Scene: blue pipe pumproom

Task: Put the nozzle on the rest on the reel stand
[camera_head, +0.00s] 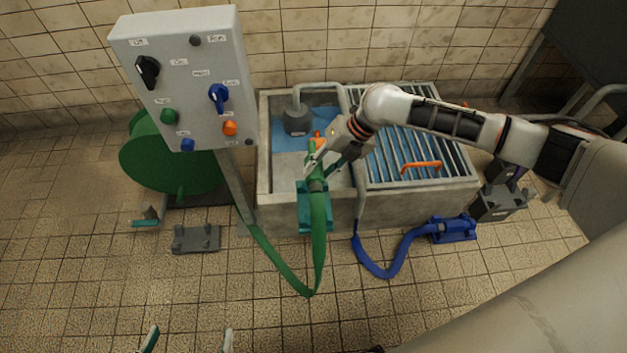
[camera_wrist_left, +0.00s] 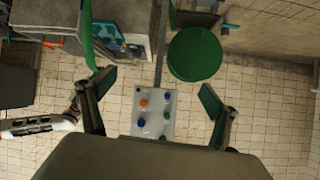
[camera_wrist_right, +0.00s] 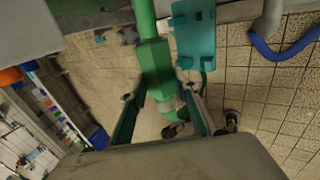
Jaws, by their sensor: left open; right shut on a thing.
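The nozzle (camera_head: 315,165) is green with an orange tip, which points to the back over the basin. My right gripper (camera_head: 321,170) is shut on it; its green body also shows in the right wrist view (camera_wrist_right: 152,62). The green hose (camera_head: 318,240) hangs from it. The green reel (camera_head: 165,160) stands at the left behind the control panel. A small teal piece (camera_head: 146,222), seemingly the rest, shows low beside the reel, and in the left wrist view (camera_wrist_left: 231,27). My left gripper (camera_head: 189,340) is open and empty at the bottom edge.
A teal holder (camera_head: 305,222) is on the basin front, below the nozzle; contact is unclear. The control panel (camera_head: 185,75) stands left of the basin (camera_head: 285,205). A blue hose (camera_head: 385,273) lies to the right. A grey plate (camera_head: 195,239) lies on the floor at left.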

